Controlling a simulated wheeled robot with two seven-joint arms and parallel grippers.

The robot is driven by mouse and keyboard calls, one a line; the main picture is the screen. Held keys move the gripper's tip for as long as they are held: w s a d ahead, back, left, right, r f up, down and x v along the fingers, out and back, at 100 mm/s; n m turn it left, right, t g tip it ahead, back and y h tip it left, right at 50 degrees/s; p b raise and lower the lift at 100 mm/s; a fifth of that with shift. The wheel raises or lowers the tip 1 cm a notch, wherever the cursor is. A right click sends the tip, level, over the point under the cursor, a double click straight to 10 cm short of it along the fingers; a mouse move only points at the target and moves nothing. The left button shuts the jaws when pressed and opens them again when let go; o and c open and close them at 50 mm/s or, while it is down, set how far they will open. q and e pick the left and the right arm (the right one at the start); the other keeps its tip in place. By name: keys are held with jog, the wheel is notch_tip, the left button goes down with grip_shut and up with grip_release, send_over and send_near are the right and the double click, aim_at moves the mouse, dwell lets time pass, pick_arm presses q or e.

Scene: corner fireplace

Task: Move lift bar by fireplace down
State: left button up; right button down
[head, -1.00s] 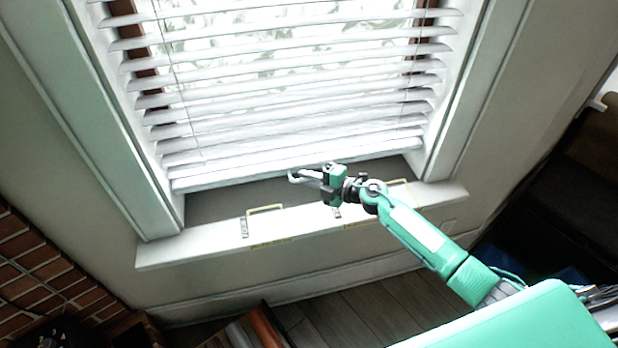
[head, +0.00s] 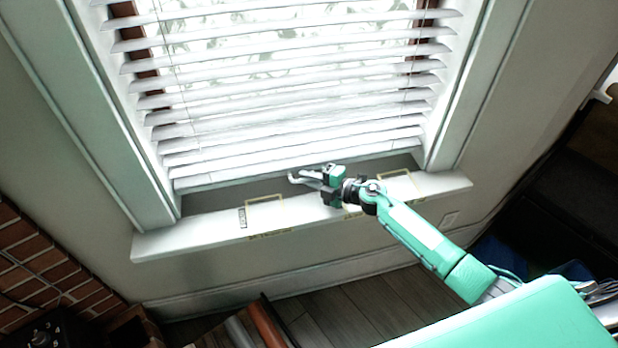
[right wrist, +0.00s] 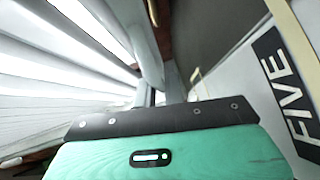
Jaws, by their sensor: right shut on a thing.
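The lift bar (head: 225,180) is the white bottom rail of the window blind, hanging a little above the sill. In the head view my right gripper (head: 297,175) is at the rail's lower edge, near the middle of its length. It is shut on the lift bar, though the fingers hide the exact contact. In the right wrist view the gripper's fingers (right wrist: 157,88) point away from the camera, with the white blind slats (right wrist: 60,75) to their left. My left gripper is not in view.
The white window sill (head: 190,235) runs under the blind, with yellow outlines and small dark labels on it. One label (right wrist: 288,90) reads FIVE in the right wrist view. A dark gap lies between rail and sill. Brickwork (head: 35,270) stands at lower left.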

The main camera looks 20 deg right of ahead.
jog(key=c, duration=1.5)
grip_release()
jog(key=shift+s+d, duration=0.1)
